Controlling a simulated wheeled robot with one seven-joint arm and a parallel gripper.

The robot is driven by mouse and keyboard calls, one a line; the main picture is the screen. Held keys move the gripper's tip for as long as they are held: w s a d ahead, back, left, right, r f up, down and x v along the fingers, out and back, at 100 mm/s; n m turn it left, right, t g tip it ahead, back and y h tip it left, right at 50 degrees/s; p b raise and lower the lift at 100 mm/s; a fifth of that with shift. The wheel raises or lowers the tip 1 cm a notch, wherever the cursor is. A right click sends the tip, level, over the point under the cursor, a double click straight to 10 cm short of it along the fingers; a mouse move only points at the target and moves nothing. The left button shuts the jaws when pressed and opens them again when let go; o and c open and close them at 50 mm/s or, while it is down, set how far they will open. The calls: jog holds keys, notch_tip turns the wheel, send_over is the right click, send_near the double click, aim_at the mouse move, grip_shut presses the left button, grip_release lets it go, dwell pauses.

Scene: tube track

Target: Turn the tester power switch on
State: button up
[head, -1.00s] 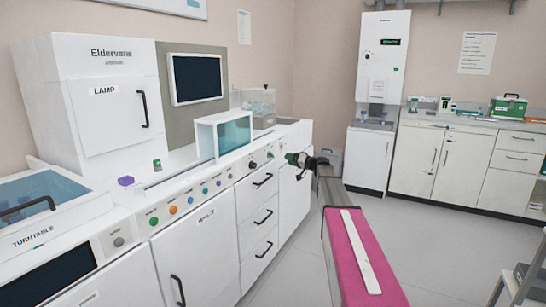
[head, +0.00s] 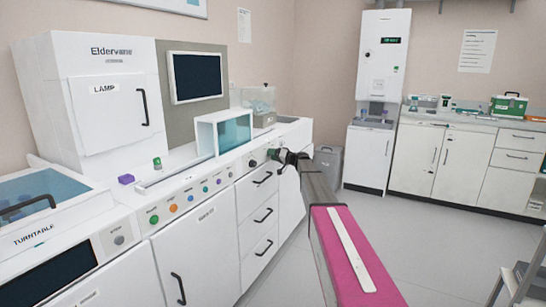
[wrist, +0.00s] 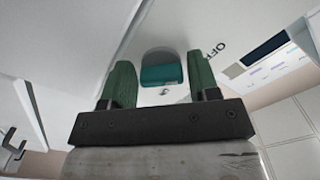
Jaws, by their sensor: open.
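My gripper (head: 274,155) is at the front control panel of the long white bench, right of a dark knob. In the wrist view my gripper (wrist: 160,72) is open, with one green finger on each side of a teal rocker or knob (wrist: 161,76) in a grey rounded housing. This looks like the tester power switch. It sits between the fingers, with visible gaps to both. An "OFF" label shows to its right. In the head view my gripper and arm hide the switch.
A row of coloured buttons (head: 187,196) and a dark knob (head: 253,163) line the same panel. A teal-windowed box (head: 234,133) stands above it. Drawers with black handles (head: 263,215) are below. The floor (head: 410,240) to the right is clear.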

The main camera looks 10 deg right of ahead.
jog(key=c, duration=0.6)
jog(key=shift+c, duration=0.2)
jog(key=shift+m, duration=0.4)
jog(key=m, duration=1.7)
jog(key=shift+r, duration=0.35)
